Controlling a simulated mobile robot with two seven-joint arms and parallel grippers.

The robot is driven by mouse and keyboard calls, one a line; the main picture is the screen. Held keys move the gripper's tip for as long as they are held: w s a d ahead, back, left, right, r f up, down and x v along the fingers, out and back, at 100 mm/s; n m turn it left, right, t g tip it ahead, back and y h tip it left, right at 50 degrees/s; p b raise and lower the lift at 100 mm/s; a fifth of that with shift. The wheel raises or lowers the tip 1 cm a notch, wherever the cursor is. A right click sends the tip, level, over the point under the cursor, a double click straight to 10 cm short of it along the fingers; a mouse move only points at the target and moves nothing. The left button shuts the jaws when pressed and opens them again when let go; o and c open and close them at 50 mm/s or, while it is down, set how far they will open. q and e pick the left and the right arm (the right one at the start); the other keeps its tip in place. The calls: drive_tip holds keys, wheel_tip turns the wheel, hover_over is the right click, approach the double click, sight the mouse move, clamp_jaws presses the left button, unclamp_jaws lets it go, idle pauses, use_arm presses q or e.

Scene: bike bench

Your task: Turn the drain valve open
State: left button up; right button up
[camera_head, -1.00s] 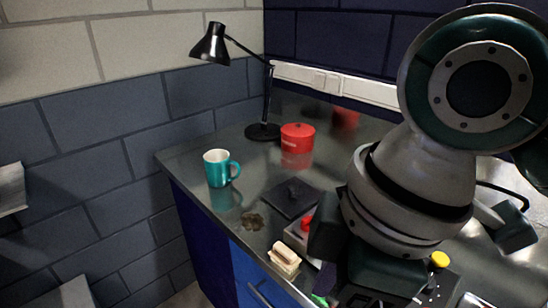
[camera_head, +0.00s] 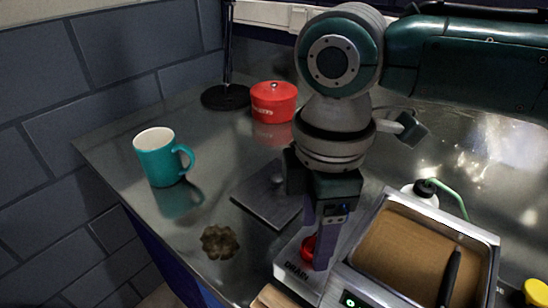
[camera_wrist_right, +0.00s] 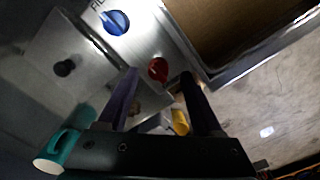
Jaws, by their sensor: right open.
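The drain valve is a red knob (camera_head: 308,248) on a grey panel (camera_head: 290,289) marked DRAIN at the bench's front. My right gripper (camera_head: 318,258) points down over it from above, open, and its fingers partly cover the knob in the head view. In the right wrist view the red knob (camera_wrist_right: 158,69) shows in the gap between the open fingertips (camera_wrist_right: 160,77). I cannot tell whether the fingers touch it. A blue knob (camera_wrist_right: 116,22) with a partly cut-off label sits beside it on the same panel. My left gripper is not in view.
A tray with brown contents (camera_head: 372,285) adjoins the panel on the right, a black stick-like tool (camera_head: 450,278) in it. A dark plate (camera_head: 262,200), teal mug (camera_head: 158,160), red pot (camera_head: 273,103) and brown lobed object (camera_head: 219,242) stand left. A white bottle (camera_head: 420,194) stands behind the tray.

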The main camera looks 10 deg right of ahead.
drive_tip(key=shift+f, duration=1.05)
drive_tip(key=shift+c, duration=0.4)
drive_tip(key=shift+w, duration=0.1)
clamp_jaws()
